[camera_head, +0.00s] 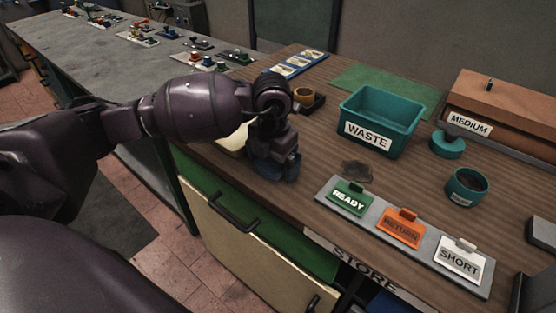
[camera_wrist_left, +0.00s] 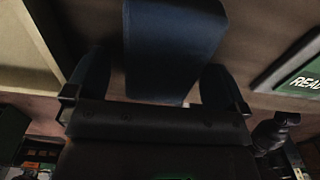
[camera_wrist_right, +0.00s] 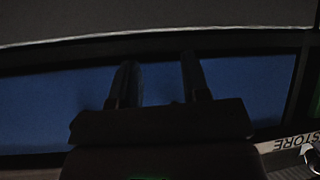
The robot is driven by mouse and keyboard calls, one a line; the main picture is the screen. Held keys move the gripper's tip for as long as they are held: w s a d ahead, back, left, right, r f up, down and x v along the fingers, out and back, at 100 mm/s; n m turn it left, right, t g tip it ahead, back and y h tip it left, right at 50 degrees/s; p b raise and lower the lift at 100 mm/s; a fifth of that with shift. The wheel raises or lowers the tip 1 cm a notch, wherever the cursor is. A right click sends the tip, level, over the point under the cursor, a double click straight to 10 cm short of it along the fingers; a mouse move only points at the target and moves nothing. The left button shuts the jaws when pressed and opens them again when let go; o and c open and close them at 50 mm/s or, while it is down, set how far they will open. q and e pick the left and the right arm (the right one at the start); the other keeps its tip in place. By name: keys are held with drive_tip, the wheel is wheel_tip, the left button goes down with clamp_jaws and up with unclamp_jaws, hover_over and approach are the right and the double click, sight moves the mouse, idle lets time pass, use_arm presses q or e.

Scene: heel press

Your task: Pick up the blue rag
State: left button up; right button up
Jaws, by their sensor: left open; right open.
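The blue rag (camera_wrist_left: 172,45) is a dark blue folded cloth on the wooden bench, in the upper middle of the left wrist view. My left gripper (camera_wrist_left: 158,88) is open, with one finger on each side of the rag and apart from its edges. In the head view my left gripper (camera_head: 272,160) points down near the bench's front edge and hides most of the rag. My right gripper (camera_wrist_right: 160,82) is open and empty in front of a flat blue surface (camera_wrist_right: 60,105) beside the STORE label. My right gripper is not in the head view.
A teal WASTE bin (camera_head: 381,122) stands behind. A tray with READY, RETURN and SHORT tags (camera_head: 402,228) lies to the right. A dark smudge (camera_head: 357,171) marks the bench. A cream panel with a handle (camera_head: 255,250) is below the front edge.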

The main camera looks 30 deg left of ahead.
use_arm(q)
drive_tip(key=shift+r, duration=0.1)
drive_tip(key=shift+c, duration=0.3)
drive_tip(key=shift+c, duration=1.3)
drive_tip(key=c, duration=0.7)
drive_tip(key=shift+r, duration=0.1)
wheel_tip(320, 180, up, 10)
drive_tip(key=shift+f+p, duration=0.2)
drive_tip(key=shift+p, duration=0.6)
wheel_tip(320, 180, up, 10)
drive_tip(key=shift+r+p, duration=0.1)
drive_tip(key=shift+p, duration=0.4)
